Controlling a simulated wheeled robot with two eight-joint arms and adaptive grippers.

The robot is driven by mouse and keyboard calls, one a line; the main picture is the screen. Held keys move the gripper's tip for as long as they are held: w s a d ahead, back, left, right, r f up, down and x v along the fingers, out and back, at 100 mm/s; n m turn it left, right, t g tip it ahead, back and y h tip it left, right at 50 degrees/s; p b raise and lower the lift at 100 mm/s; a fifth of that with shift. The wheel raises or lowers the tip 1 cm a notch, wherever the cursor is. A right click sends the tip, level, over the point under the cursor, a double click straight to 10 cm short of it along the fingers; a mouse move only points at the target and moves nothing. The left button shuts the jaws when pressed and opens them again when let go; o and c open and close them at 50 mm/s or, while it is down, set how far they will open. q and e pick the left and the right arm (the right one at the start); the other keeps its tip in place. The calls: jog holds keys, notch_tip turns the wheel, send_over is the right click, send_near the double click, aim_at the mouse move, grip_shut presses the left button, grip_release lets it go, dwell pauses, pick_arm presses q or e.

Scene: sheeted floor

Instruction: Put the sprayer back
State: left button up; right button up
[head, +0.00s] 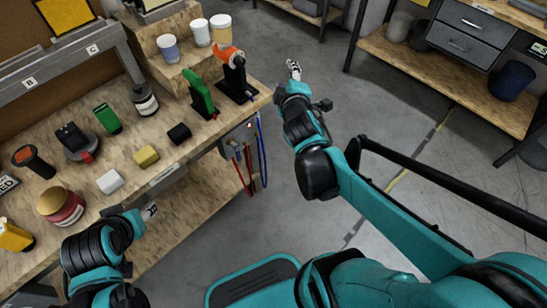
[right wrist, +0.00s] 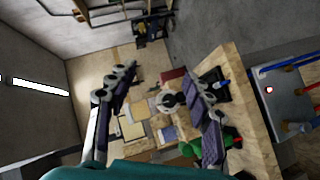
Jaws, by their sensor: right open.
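An orange-and-white item (head: 229,57), which looks like the sprayer, is at the right end of the workbench, at the top of a black stand (head: 238,88). A green tool (head: 199,94) stands beside it in another black holder. My right gripper (head: 294,70) is in the air off the bench's right end, to the right of the orange item and apart from it. In the right wrist view its two fingers (right wrist: 160,80) are spread with nothing held between them. My left gripper (head: 150,212) is low by the bench's front edge; its fingers are too small to read.
The workbench (head: 135,175) carries several small items, including a yellow block (head: 146,156), a white block (head: 110,182) and a dark jar (head: 144,101). A wooden shelf unit (head: 440,75) stands across open grey floor.

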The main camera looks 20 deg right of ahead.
jog(key=s+a+f+m+g+y, duration=0.2)
jog(key=s+a+f+m, duration=0.3)
jog(key=s, duration=0.3)
jog(key=s+a+f+m+g+y, duration=0.2)
jog(key=s+a+f+m+g, duration=0.2)
jog(key=s, duration=0.5)
jog(key=a+f+g, duration=0.1)
jog(key=a, duration=0.1)
jog(key=shift+a+m+y, duration=0.4)
